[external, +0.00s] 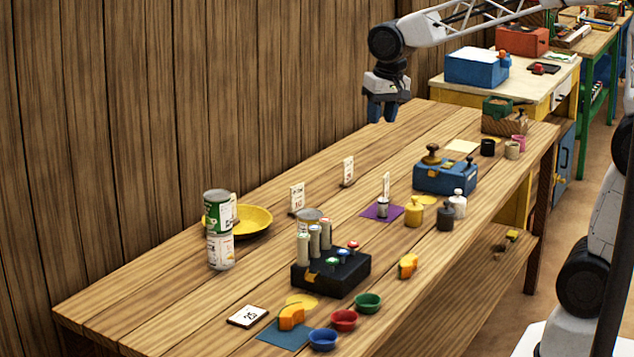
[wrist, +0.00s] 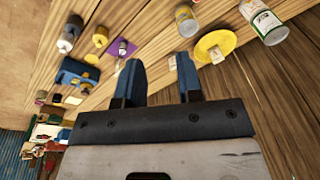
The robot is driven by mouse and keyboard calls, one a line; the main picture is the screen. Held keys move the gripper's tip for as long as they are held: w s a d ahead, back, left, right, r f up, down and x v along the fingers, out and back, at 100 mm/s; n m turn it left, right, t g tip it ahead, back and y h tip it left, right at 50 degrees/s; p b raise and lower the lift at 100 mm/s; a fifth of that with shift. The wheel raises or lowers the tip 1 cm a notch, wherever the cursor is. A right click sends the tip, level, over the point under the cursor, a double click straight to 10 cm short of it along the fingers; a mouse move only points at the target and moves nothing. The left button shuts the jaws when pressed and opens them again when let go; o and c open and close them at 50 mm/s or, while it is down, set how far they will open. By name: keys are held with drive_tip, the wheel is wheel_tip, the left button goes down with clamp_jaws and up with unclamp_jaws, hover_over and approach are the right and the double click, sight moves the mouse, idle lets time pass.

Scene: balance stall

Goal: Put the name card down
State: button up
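Several small white cards are on the table; I cannot tell which is the name card. One card marked 25 (external: 247,316) lies flat near the front left. A card with red marks (external: 297,198) stands upright near the yellow plate (external: 254,221). Another upright card (external: 347,171) stands farther back, and a third (external: 386,185) stands by a small grey cylinder on a purple mat (external: 368,212). My gripper (external: 382,112) hangs high above the back of the table, near the wall. In the wrist view its blue fingers (wrist: 158,60) are apart, with nothing held between them.
Two stacked cans (external: 220,252) stand beside the yellow plate. A black block with upright cylinders (external: 331,275) is in the front middle. Blue, red and green bowls (external: 343,320) line the front edge. A blue box (external: 445,178) and jars stand right. Bare boards lie below my gripper.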

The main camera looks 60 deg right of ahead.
drive_tip(key=s+f+n, duration=0.3)
drive_tip(key=s, duration=1)
drive_tip(key=s+f+n, duration=0.3)
drive_tip(key=s, duration=1)
drive_tip(key=shift+a+t, duration=0.2)
drive_tip(key=shift+t, duration=0.2)
drive_tip(key=shift+o, duration=0.4)
